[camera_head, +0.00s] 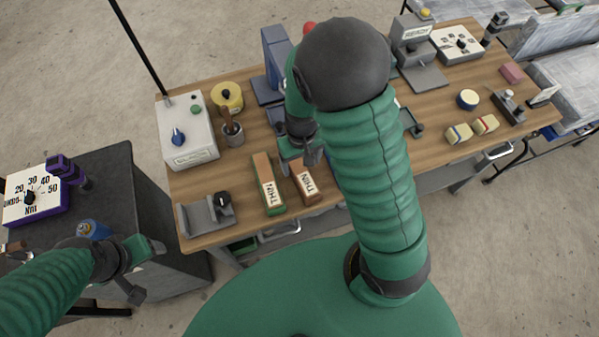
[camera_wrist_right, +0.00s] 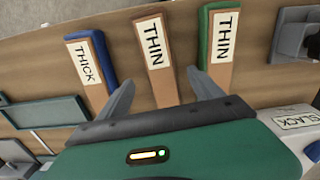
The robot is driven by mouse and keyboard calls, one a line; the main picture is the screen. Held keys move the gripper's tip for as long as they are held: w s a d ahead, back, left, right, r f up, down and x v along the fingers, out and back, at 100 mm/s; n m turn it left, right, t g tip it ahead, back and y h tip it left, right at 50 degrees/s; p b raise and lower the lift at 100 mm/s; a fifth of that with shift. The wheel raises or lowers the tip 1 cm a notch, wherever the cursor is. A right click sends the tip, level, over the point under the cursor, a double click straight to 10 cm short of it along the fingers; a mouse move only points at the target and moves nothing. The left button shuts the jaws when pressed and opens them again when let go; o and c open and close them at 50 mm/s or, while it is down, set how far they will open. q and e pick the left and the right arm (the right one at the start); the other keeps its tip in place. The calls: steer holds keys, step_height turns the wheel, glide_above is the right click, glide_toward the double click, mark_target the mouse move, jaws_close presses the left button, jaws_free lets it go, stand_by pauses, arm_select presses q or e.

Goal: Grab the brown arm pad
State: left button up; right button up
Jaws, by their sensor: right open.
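The brown arm pad (camera_head: 307,186) is a block with a white THIN label, lying on the wooden bench. In the right wrist view the brown pad (camera_wrist_right: 155,52) lies in the middle, ahead of and between my spread fingers. My right gripper (camera_head: 303,158) is at the pad's far end in the head view; its fingers (camera_wrist_right: 163,90) are open and empty. I cannot tell how high it is above the pad. My left gripper (camera_head: 147,268) is low at the left, away from the pad; its jaw opening is unclear.
A green THIN pad (camera_head: 269,190) lies close beside the brown one. A blue-edged THICK pad (camera_wrist_right: 90,65) is on its other side. A grey tray (camera_wrist_right: 45,112), a brush cup (camera_head: 233,135) and a grey control box (camera_head: 187,130) stand nearby. My right arm hides part of the bench.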

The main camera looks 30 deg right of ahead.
mark_target(300, 169)
step_height(300, 169, down, 5)
steer(key=shift+w+a+f, duration=0.1)
steer(key=shift+w+a, duration=0.05)
steer(key=c, duration=1.6)
